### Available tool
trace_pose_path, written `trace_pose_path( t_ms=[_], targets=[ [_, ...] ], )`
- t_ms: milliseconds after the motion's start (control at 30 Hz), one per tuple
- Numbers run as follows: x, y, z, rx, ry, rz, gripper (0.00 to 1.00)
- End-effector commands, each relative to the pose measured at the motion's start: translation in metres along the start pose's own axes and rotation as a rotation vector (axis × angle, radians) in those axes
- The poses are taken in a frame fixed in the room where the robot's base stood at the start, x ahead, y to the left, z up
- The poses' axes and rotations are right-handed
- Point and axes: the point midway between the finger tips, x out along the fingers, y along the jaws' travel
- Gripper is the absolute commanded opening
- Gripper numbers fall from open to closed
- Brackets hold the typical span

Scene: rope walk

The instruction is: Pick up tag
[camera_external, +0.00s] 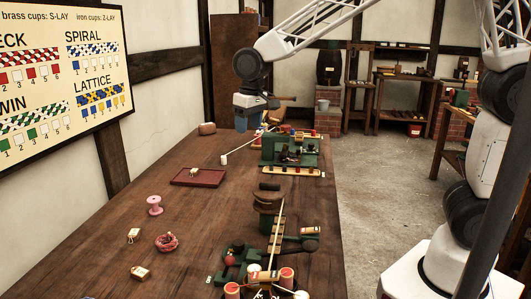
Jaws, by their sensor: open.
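My gripper (262,124) is at the far end of the table, above and behind the green machine, away from these pieces. It is open; its fingertips are small and partly lost against the clutter, and nothing clear shows between them.
A green machine (290,150) stands at the table's far right. The front-left table is mostly clear.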

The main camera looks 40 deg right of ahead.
Motion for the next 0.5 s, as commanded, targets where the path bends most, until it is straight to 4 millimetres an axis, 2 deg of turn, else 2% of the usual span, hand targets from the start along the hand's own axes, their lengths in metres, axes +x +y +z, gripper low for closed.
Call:
trace_pose_path(
  t_ms=[33, 233, 500],
  targets=[
    [0.009, -0.018, -0.007, -0.015, -0.007, 0.0, 0.62],
    [0.039, -0.084, -0.029, -0.056, -0.025, -0.002, 0.62],
    [0.086, -0.179, -0.045, -0.114, -0.048, -0.001, 0.62]
  ],
)
